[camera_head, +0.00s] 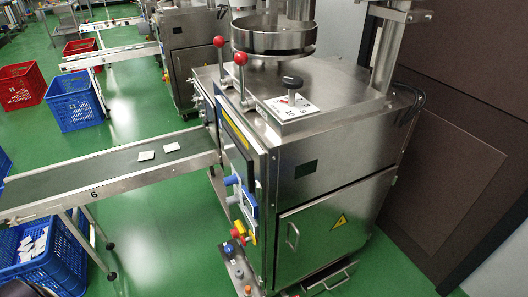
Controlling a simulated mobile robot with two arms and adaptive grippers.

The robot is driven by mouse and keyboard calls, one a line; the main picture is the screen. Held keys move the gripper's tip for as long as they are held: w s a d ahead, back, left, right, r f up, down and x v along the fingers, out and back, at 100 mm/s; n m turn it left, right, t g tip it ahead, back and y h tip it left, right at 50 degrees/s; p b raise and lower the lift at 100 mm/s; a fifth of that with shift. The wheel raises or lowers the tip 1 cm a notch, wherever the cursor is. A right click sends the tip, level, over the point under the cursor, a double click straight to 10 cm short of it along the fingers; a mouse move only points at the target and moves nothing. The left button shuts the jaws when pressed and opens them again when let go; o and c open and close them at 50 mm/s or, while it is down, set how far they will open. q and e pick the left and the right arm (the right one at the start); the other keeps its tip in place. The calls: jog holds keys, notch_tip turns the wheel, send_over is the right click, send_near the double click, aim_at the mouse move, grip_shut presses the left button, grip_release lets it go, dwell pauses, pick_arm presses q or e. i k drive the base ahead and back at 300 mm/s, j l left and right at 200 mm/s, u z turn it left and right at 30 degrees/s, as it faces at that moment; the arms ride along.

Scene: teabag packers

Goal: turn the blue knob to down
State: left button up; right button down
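The blue knob (231,181) sticks out from the narrow control face of the steel packing machine (325,165), near the middle of the view. It is small and seen from above at an angle, so I cannot tell which way it points. Just below it on the same face is a pale knob or fitting. A blue-edged panel (250,203) is to their right. Neither of my grippers can be made out in this view. A dark shape is cut off at the bottom left corner; I cannot tell what it is.
A conveyor (110,172) with two white packets runs left from the machine. Lower on the control face are yellow and red controls (240,229). Two red-balled levers (240,58) rise above. A blue crate (45,262) stands under the conveyor.

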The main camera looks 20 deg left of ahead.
aim_at(229, 249)
jog(key=u, duration=1.05)
